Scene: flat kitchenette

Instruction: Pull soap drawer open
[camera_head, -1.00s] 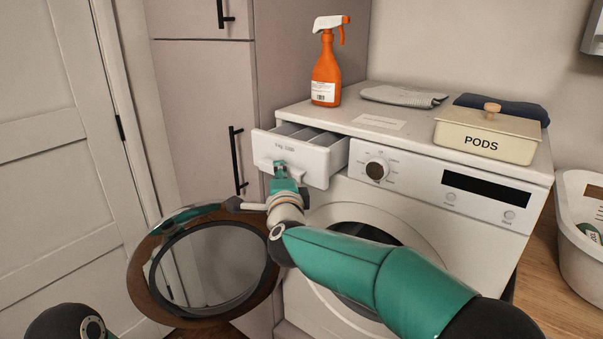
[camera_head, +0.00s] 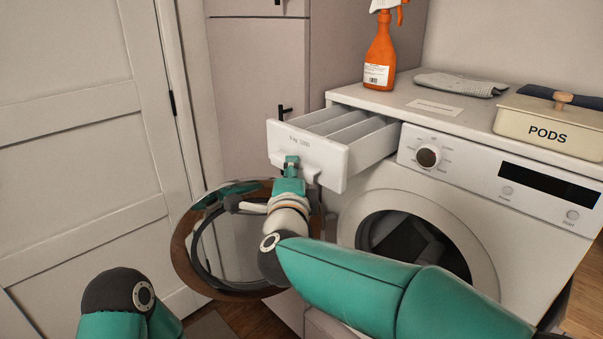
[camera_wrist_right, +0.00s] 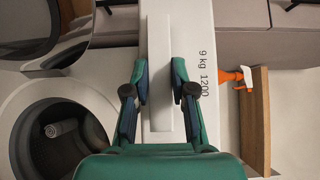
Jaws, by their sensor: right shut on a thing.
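The white soap drawer (camera_head: 320,140) sticks well out of the top left of the washing machine (camera_head: 430,180); its inner compartments show from above. My right gripper (camera_head: 291,165) is at the drawer's front face, shut on its handle. In the right wrist view the two fingers (camera_wrist_right: 161,85) lie on either side of the pale handle (camera_wrist_right: 160,75); the drawer front (camera_wrist_right: 200,30) carries the print "9 kg 1200". My left gripper is out of view; only part of my left arm shows at the lower left.
The round machine door (camera_head: 225,240) stands open below the drawer, behind my right forearm. An orange spray bottle (camera_head: 379,55), a folded grey cloth (camera_head: 460,84) and a PODS box (camera_head: 550,125) stand on the machine top. A tall cabinet (camera_head: 255,90) is behind the drawer.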

